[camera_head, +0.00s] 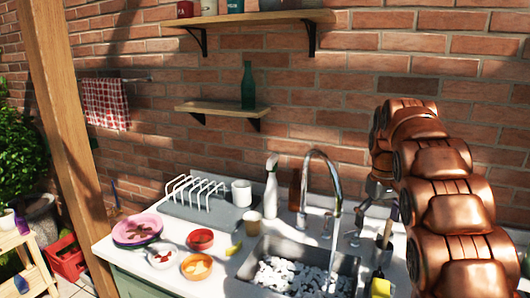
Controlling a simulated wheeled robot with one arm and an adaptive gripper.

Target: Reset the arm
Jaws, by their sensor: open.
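My copper-coloured arm (445,200) rises along the right side of the view and bends over toward the wall. My gripper (372,208) hangs from its far end, grey and partly hidden behind the arm. It is open, and I see nothing held in it. It is above the counter's back right part, just right of the sink's tall curved tap (322,165). The arm hides part of the counter on the right.
The sink (258,250) holds white pebble-like pieces. A dish rack (200,192), white cup (241,193), spray bottle (271,185), bowls (197,268) and plates (120,236) stand on the counter (130,262). A lower shelf (215,107) holds a green bottle (248,85).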

